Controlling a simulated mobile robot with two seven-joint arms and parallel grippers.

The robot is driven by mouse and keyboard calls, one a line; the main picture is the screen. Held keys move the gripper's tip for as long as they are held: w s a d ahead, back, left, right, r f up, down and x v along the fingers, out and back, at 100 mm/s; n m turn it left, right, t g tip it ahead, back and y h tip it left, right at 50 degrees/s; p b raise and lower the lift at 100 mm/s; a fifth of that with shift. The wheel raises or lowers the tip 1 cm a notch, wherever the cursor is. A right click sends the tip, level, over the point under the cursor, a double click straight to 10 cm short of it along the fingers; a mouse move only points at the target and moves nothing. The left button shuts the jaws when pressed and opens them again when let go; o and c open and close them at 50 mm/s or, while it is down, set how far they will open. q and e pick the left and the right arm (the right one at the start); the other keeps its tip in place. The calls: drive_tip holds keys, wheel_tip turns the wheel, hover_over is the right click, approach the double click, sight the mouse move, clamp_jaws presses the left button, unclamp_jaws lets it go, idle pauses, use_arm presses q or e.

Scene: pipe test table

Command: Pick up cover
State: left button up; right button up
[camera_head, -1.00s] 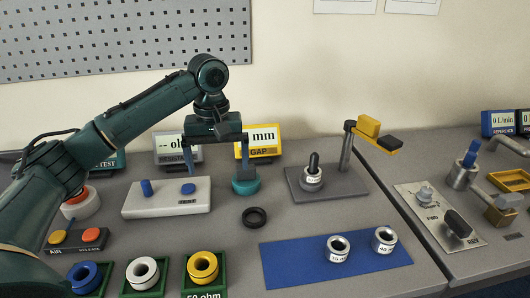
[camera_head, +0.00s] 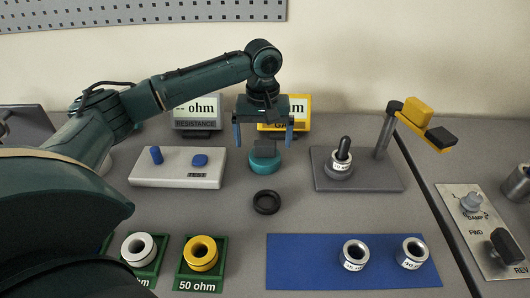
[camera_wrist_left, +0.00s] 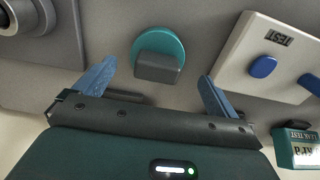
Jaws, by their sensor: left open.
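The cover appears to be the round teal piece (camera_head: 264,164) with a dark grey block handle on top. It sits on the grey table behind a black ring. It also shows in the left wrist view (camera_wrist_left: 174,44), its grey block facing the camera. My left gripper (camera_head: 263,142) is open above it, pointing down, with the grey block roughly midway between the two blue fingers. In the left wrist view the fingers (camera_wrist_left: 158,72) stand either side of the block, with gaps on both sides. Nothing is held. My right gripper is out of view.
A white test box (camera_head: 178,168) with blue buttons stands to the left, and a grey fixture (camera_head: 358,178) with a post and yellow arm to the right. The black ring (camera_head: 267,202) lies in front. Display boxes (camera_head: 197,112) stand behind. The blue mat (camera_head: 300,262) holds two metal rings.

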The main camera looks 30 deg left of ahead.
sight(265, 154)
use_arm(q)
drive_tip(key=f, duration=0.5)
drive_tip(key=shift+d+f, duration=0.1)
drive_tip(key=shift+d, duration=0.1)
drive_tip(key=c, duration=1.1)
